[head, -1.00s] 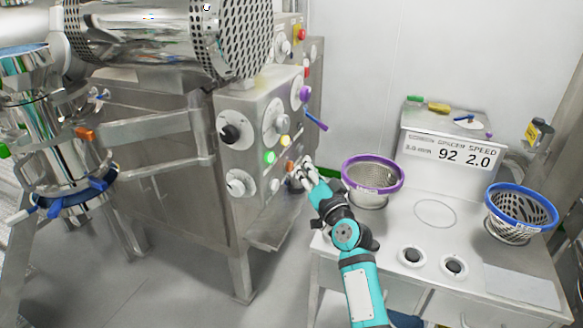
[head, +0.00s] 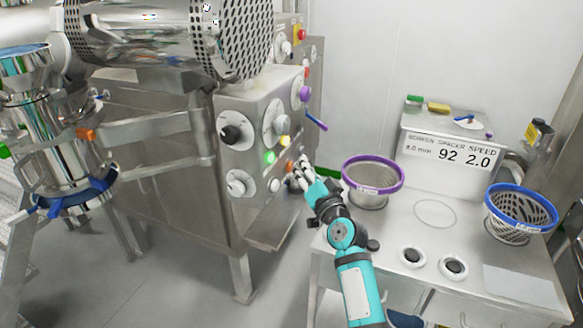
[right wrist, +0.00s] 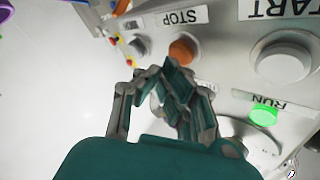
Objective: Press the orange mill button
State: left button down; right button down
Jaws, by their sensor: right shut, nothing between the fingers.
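The orange button (head: 289,165) is on the front panel of the steel mill cabinet (head: 228,106), low and near its right edge. In the right wrist view the orange button (right wrist: 183,51) shows beside a STOP label (right wrist: 183,17). My right gripper (head: 298,176) is shut and empty, in front of the panel close to the button. In the right wrist view the gripper's fingertips (right wrist: 172,78) are just below the button; whether they touch it I cannot tell. My left gripper is not in view.
A lit green button (head: 269,157) marked RUN (right wrist: 262,115), a yellow button (head: 284,141) and several knobs share the panel. A bench (head: 400,214) at the right holds a purple-rimmed sieve basket (head: 371,196) near my right arm and a blue-rimmed one (head: 518,230).

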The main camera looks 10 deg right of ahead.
jog(key=shift+w+a, duration=0.3)
jog(key=shift+a, duration=0.15)
dwell(0.8)
dwell(0.3)
jog(key=shift+s+d, duration=0.55)
jog(key=shift+d, duration=0.2)
jog(key=shift+s+d, duration=0.45)
jog(key=shift+d, duration=0.25)
jog(key=shift+s+d, duration=0.5)
jog(key=shift+d, duration=0.25)
jog(key=shift+s+d, duration=0.45)
jog(key=shift+d, duration=0.25)
jog(key=shift+a+f, duration=0.1)
jog(key=shift+f, duration=0.05)
